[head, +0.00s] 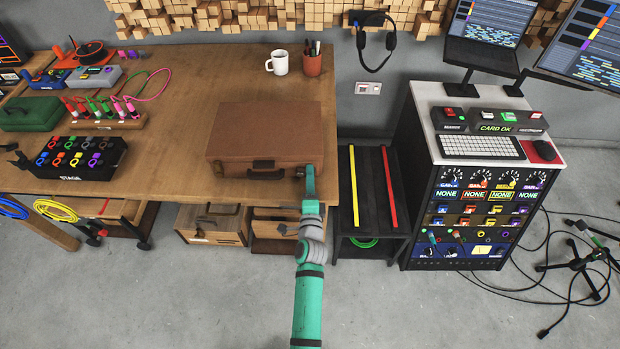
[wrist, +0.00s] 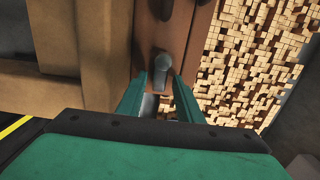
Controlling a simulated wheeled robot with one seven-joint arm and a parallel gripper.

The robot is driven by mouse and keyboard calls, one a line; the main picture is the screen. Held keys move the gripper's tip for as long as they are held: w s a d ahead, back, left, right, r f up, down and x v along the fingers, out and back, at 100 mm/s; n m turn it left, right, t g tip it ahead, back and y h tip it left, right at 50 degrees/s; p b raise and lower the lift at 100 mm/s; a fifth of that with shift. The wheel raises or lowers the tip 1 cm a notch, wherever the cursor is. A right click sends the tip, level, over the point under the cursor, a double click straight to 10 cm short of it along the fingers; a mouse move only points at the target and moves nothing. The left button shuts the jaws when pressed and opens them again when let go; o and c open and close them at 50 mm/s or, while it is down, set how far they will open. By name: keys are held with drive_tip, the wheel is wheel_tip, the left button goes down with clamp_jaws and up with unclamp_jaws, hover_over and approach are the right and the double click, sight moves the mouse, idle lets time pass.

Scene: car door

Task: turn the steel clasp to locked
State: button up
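A brown briefcase (head: 268,128) lies closed on the wooden workbench, with its dark handle (head: 264,170) on the front face. In the head view my gripper (head: 305,170) is at the case's front right corner and hides most of the clasp there. In the wrist view the grey steel clasp (wrist: 162,66) stands out from the brown case side (wrist: 152,38). My two green fingers (wrist: 159,80) are apart, one on each side of the clasp. A narrow gap seems to show beside it, and I see no firm contact. Its exact turn is hard to read.
The workbench (head: 180,110) has a white mug (head: 278,62) and a pen cup (head: 312,62) behind the case. A black stage box (head: 82,156) sits to the left. A dark stand (head: 368,200) and an equipment rack (head: 475,200) are to the right.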

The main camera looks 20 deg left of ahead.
clamp_jaws()
drive_tip(key=n, duration=0.2)
drive_tip(key=r+n, duration=0.1)
drive_tip(key=shift+a+n, duration=0.1)
drive_tip(key=shift+n, duration=0.3)
drive_tip(key=n, duration=0.2)
drive_tip(key=r+n, duration=0.1)
drive_tip(key=shift+s+a+n, duration=0.15)
drive_tip(key=shift+a+n, duration=0.1)
drive_tip(key=shift+n, duration=0.15)
drive_tip(key=n, duration=0.3)
drive_tip(key=a+n, duration=0.1)
drive_tip(key=n, duration=0.1)
drive_tip(key=shift+s+r, duration=0.2)
drive_tip(key=shift+r, duration=0.2)
drive_tip(key=n, duration=0.2)
drive_tip(key=a+n, duration=0.1)
drive_tip(key=n, duration=0.2)
drive_tip(key=shift+s+a+r, duration=0.1)
drive_tip(key=shift+s, duration=0.1)
drive_tip(key=shift+n, duration=0.3)
